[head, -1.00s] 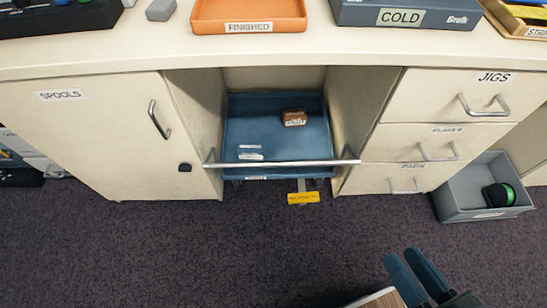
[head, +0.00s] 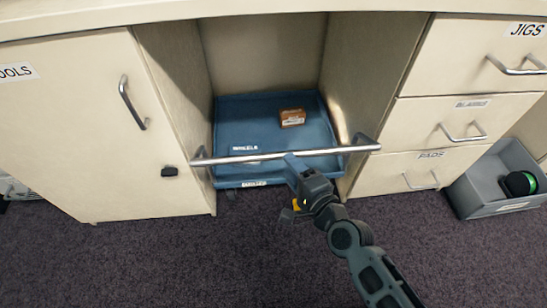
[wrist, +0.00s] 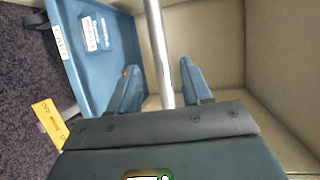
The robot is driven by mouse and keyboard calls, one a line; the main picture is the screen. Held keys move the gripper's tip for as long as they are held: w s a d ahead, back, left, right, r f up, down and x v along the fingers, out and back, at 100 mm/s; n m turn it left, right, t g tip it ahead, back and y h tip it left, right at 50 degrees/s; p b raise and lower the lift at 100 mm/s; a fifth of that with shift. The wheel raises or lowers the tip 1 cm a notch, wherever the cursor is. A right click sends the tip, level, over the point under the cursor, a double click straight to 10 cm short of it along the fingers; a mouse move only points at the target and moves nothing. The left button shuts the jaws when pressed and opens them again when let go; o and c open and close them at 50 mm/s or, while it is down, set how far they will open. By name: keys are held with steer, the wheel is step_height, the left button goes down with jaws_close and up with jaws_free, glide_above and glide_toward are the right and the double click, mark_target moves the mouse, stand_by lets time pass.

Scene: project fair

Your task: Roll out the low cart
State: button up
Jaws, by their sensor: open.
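The low cart (head: 232,120) is a blue tray on casters in the bay between the cabinets.
A brown labelled box (head: 292,118) sits in the cart. A grey bin (head: 485,190) with a dark and green object is on the floor at right. The carpet (head: 150,265) in front is clear.

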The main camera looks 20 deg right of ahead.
steer(key=w+f, duration=0.1)
steer(key=w, duration=0.6)
steer(key=shift+w+a+f, duration=0.15)
steer(key=shift+w+a, duration=0.2)
steer(key=shift+w, duration=0.05)
steer(key=shift+c, duration=0.4)
jaws_close()
